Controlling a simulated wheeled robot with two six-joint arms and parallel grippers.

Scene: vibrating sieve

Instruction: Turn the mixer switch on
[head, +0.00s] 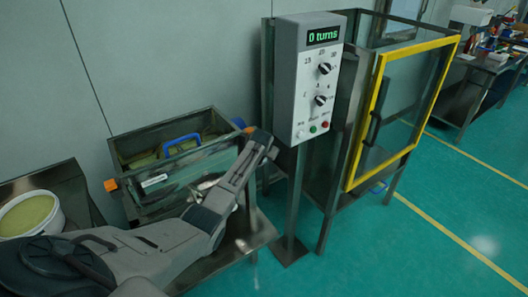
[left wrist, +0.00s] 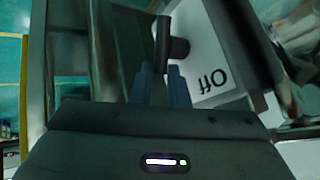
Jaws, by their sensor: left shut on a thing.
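The mixer switch (left wrist: 164,42) is a dark handle on a white plate (left wrist: 200,45) in the left wrist view. The plate reads "Off", upside down in this picture. My left gripper (left wrist: 161,85) is shut on the handle, with one bluish finger on either side of it. In the head view my left gripper (head: 264,141) is at the right end of the metal box, close to the control panel post. The switch cannot be made out there. My right gripper is not in view.
A grey control panel (head: 308,110) with knobs and a "0 turns" display stands on a post. The metal box (head: 150,132) holds a blue handle (head: 180,144). A yellow-framed glass door (head: 408,48) stands right. A white bucket (head: 52,224) is at left.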

